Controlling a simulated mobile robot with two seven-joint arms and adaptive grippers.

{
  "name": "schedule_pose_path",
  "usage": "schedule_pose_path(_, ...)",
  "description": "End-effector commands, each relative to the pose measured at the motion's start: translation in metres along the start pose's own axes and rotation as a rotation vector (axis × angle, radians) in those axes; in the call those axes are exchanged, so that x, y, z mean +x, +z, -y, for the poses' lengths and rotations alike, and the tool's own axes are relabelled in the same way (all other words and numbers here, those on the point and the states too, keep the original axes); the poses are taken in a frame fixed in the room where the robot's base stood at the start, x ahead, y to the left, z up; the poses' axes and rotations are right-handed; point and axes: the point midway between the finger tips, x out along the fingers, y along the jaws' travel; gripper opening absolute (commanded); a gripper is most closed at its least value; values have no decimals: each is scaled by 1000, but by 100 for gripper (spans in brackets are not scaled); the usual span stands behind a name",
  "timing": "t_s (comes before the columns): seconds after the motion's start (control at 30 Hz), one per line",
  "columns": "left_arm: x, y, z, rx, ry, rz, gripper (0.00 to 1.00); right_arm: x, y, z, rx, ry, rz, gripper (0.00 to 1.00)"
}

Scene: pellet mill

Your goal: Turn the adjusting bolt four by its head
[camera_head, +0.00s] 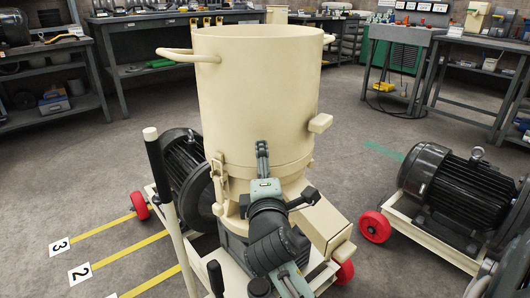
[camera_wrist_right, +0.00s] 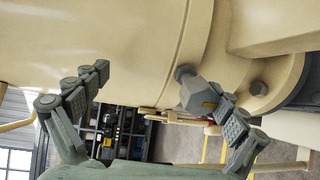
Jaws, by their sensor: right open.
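The cream pellet mill (camera_head: 255,95) stands in the middle of the head view. My right gripper (camera_head: 285,178) is in front of its lower body, its two fingers spread apart. In the right wrist view the gripper (camera_wrist_right: 148,82) is open, with nothing between its fingers. A grey hex bolt head (camera_wrist_right: 199,95) with a small orange mark sits at the right fingertip; I cannot tell whether they touch. No number shows, so I cannot confirm it is bolt four. The head view does not show this bolt clearly. My left gripper is not in view.
A black motor (camera_head: 186,165) is left of the mill, and another motor (camera_head: 440,185) on a red-wheeled cart stands right. Workbenches line the back. Numbered yellow floor lines (camera_head: 115,248) lie at left.

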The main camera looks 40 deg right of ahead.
Motion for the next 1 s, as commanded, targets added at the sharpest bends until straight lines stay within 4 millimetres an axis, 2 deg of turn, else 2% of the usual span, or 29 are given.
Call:
schedule_pose_path(0.03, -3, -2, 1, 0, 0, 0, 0, -18, 6, -62, 56, 120, -18, 74)
schedule_pose_path(0.1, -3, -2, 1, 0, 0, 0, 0, -19, 5, -63, 57, 120, -19, 76)
schedule_pose_path(0.27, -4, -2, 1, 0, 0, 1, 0, -19, 5, -63, 58, 120, -19, 76)
schedule_pose_path(0.3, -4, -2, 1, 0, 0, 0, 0, -2, -2, -12, 1, 15, -6, 75)
schedule_pose_path(0.67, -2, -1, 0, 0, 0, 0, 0, -21, -2, -8, 2, 12, -6, 52)
schedule_pose_path(1.0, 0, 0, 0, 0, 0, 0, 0, -45, -2, -5, 3, 12, -6, 49)
